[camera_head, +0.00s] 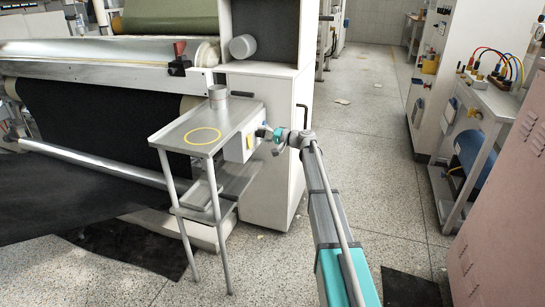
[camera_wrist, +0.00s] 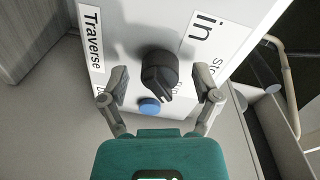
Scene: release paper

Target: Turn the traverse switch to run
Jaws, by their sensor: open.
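The traverse switch is a black rotary knob (camera_wrist: 160,72) on a white panel (camera_wrist: 135,22), in the wrist view. A label reading "Traverse" (camera_wrist: 92,42) is to its left. Another label (camera_wrist: 205,40) shows "in" and part of a word starting "sto"; other lettering is partly hidden. A blue round button (camera_wrist: 149,107) is just below the knob. My gripper (camera_wrist: 160,80) is open, one finger on each side of the knob, with visible gaps. In the head view my gripper (camera_head: 265,134) is at the white control box (camera_head: 238,148), where the knob is hidden.
The floor (camera_head: 355,130) to the right is mostly clear.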

